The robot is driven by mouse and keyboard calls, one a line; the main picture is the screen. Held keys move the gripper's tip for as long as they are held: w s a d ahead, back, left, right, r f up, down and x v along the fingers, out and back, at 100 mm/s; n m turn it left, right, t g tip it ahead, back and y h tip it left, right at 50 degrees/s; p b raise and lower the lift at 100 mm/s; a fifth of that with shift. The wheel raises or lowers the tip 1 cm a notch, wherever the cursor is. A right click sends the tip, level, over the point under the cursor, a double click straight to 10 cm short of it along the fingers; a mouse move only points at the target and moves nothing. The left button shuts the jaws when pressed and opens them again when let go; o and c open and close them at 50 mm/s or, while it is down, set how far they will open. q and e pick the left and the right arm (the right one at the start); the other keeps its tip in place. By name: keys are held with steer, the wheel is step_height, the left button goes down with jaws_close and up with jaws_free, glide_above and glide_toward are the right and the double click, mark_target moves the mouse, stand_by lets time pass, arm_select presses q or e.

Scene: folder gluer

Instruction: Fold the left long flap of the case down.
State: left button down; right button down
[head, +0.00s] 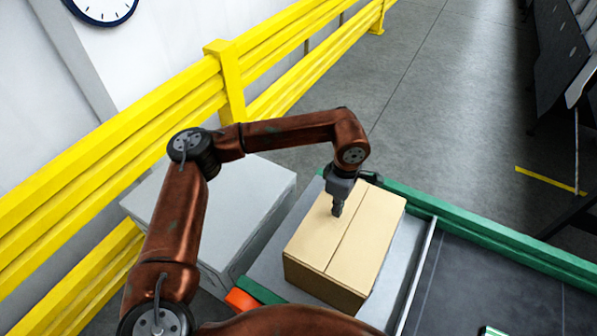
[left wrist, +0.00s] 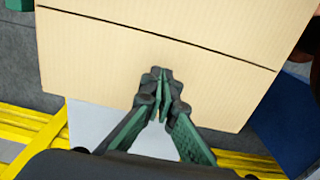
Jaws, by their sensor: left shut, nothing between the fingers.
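The case (head: 361,246) is a tan cardboard box on a grey surface, in the middle of the head view. Its top looks flat, with both long flaps lying down and a thin dark seam between them. The left long flap (head: 318,240) lies level with the other one. My left gripper (head: 337,212) is shut and empty, pointing down over the left flap near its far part. In the left wrist view the fingertips (left wrist: 160,75) show against the flap (left wrist: 90,70), short of the seam; I cannot tell whether they touch it. My right gripper is not in view.
A pale grey box-like block (head: 240,200) stands left of the case. A yellow guard rail (head: 232,85) runs behind it along the wall. A green rail (head: 500,238) borders the dark surface at right. An orange piece (head: 240,299) is near the front.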

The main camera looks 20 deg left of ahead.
arm_select(q)
step_height(320, 180, up, 9)
steer(key=p, duration=0.3)
steer(key=shift+f, duration=0.2)
steer(key=shift+f, duration=0.15)
stand_by(0.6)
